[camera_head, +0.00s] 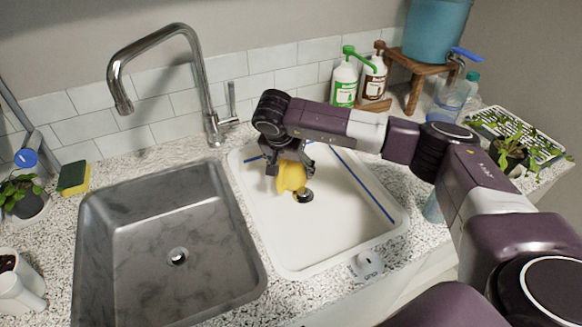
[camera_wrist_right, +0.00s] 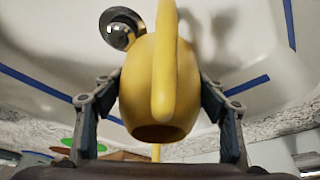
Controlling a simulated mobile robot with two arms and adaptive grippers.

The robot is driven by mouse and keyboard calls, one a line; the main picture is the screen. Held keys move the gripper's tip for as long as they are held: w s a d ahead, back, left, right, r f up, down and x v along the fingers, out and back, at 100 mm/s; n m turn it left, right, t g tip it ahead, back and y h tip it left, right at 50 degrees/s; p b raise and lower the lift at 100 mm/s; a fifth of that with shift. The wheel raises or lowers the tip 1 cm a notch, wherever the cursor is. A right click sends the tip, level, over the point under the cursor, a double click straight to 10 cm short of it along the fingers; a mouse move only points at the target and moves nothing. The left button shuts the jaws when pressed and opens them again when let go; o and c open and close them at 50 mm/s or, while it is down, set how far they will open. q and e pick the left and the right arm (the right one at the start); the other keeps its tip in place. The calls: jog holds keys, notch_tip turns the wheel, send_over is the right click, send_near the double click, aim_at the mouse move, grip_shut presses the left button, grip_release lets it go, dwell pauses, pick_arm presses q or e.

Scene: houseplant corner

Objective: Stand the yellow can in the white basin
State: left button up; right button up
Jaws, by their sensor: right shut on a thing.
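The yellow can (camera_head: 291,177) is over the white basin (camera_head: 335,240), toward its back and close to the dark drain. My right gripper (camera_head: 291,168) is shut on the can, reaching over from the right. In the right wrist view the yellow can (camera_wrist_right: 158,90) sits between the two fingers of my right gripper (camera_wrist_right: 160,108), with its handle or spout toward the camera. The basin's white inside and drain (camera_wrist_right: 122,28) show behind it. I cannot tell whether the can's base touches the basin floor. My left gripper is not in view.
A grey steel sink (camera_head: 165,240) with a tall chrome faucet (camera_head: 150,60) lies left of the basin. A sponge (camera_head: 73,178) and potted plants stand at the left. Green and brown pump bottles (camera_head: 344,80), a wooden stand (camera_head: 420,75) and a plant tray are behind and right.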

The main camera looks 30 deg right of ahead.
jog(key=shift+f, duration=0.2)
jog(key=shift+f, duration=0.1)
jog(key=o, duration=1.2)
jog(key=shift+a+r, duration=0.15)
jog(key=shift+r, duration=0.3)
jog(key=b+v, duration=0.2)
jog(key=v, duration=0.9)
jog(key=shift+s+a+r, duration=0.1)
jog(key=shift+s+r, duration=0.05)
